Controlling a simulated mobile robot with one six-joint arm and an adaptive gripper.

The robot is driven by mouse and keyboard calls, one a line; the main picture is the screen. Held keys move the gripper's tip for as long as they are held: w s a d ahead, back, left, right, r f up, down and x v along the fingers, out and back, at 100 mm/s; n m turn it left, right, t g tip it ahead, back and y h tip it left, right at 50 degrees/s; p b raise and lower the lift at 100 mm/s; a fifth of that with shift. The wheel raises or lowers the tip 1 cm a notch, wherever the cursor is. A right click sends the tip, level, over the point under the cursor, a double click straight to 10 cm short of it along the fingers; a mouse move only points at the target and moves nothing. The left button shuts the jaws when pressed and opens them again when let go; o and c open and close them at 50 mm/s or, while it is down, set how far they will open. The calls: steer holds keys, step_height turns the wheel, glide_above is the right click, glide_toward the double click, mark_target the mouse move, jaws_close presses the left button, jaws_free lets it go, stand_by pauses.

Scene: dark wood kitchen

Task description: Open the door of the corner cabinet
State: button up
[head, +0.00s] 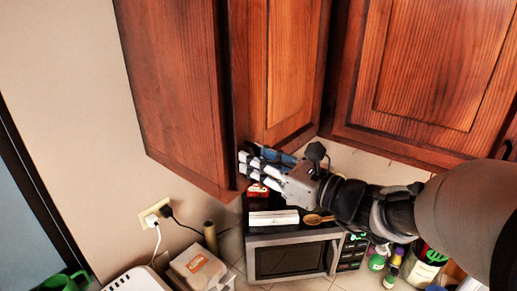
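The corner cabinet is part of the reddish-brown wooden wall cabinets in the head view. Its narrow panelled door (292,62) faces right, between a wide side panel (172,85) on the left and another cabinet door (440,60) on the right. A dark vertical strip runs along the door's left edge; I cannot tell whether the door is ajar. My gripper (256,168) reaches in from the right, with its fingers at the lower left corner of the door. Contact is unclear, and the finger spacing is too small to read. I see no handle on this door.
Below stands a microwave (292,258) with a white box (273,218) and a wooden spoon (318,219) on top. Bottles (392,262) stand right of it. A wall outlet (153,217) with plugs and a carton (197,268) are at left.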

jaws_close()
stand_by(0.4)
